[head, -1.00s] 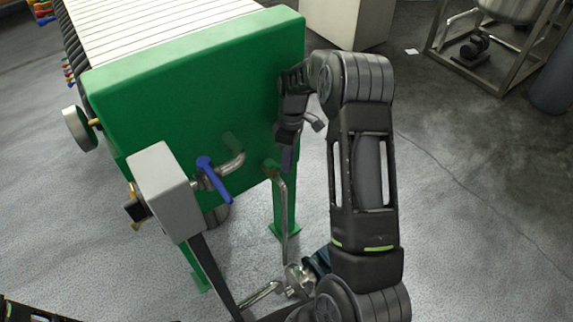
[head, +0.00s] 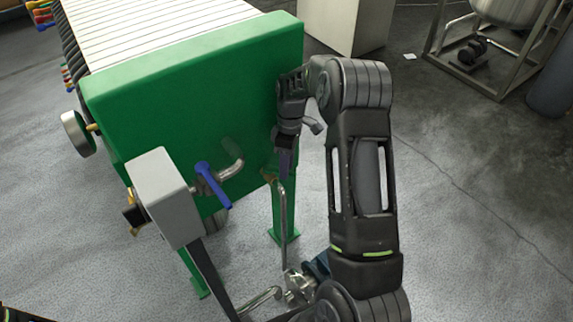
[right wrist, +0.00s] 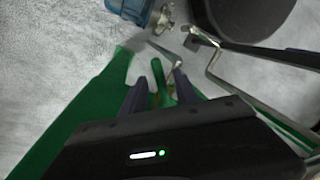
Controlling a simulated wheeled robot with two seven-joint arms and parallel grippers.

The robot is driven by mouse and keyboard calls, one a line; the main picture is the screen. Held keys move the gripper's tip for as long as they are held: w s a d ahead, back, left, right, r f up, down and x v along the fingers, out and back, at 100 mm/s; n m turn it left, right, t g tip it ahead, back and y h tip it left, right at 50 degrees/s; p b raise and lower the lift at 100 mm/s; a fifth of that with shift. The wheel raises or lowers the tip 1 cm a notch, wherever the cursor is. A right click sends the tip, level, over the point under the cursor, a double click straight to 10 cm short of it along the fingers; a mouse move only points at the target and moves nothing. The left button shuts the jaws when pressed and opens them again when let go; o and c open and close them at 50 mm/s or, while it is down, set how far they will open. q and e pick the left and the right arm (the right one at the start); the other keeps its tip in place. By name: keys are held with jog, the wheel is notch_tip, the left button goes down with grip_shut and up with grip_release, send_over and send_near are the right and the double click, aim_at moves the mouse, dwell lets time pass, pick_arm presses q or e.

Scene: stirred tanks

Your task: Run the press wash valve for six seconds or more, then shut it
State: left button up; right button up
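The green press (head: 200,95) carries a blue-handled valve (head: 213,186) on its end face, beside a grey box. A second, small valve fitting (head: 269,174) sits near the press's right edge, above a thin metal pipe (head: 283,215). The frames do not label which is the wash valve. My right gripper (head: 285,160) points down beside this second fitting. In the right wrist view its dark fingers (right wrist: 158,88) are apart, with a narrow green piece (right wrist: 158,72) between them; firm contact cannot be seen. The blue handle slants down to the right. My left gripper is out of view.
The grey box (head: 163,195) on a dark post stands in front of the press. Metal pipe fittings (head: 297,283) lie low near my right arm. A green press leg (head: 284,237) stands close to the gripper.

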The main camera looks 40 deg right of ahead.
notch_tip(320, 180, up, 10)
dwell(0.6)
